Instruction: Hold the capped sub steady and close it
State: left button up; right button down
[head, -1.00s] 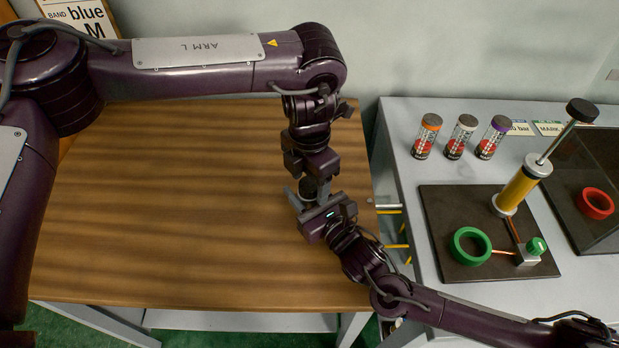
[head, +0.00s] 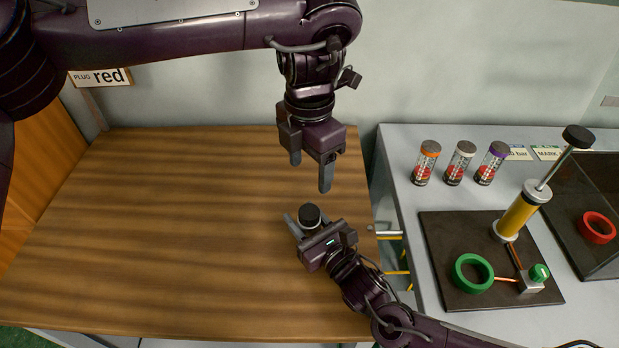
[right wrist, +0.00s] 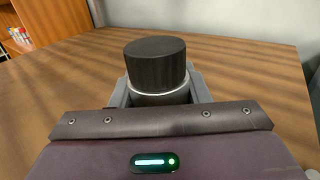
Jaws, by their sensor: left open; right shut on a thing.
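The capped sub shows a black cylindrical cap (head: 309,215) on top, over a grey body mostly hidden by my right gripper. My right gripper (head: 298,222) is shut on the sub from the front, near the right end of the wooden table. In the right wrist view the black cap (right wrist: 155,66) stands upright above a light ring (right wrist: 158,95), between the two grey fingers. My left gripper (head: 311,174) hangs above and behind the cap with its fingers pointing down. It is open and empty, apart from the cap.
The wooden table (head: 180,230) is clear to the left. On the grey bench (head: 400,170) at right stand several capped tubes (head: 464,163), a yellow hand pump (head: 517,213), a green ring (head: 472,273) on a dark mat (head: 450,232), and a red ring (head: 597,228) in a dark tray.

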jog(key=c, duration=0.7)
grip_release()
jog(key=b+v, duration=0.1)
jog(key=v, duration=0.5)
jog(key=shift+s+d+f, duration=0.1)
jog(key=shift+s+d, duration=0.15)
jog(key=shift+s, duration=0.05)
jog(key=shift+s+d, duration=0.3)
jog(key=shift+s, duration=0.15)
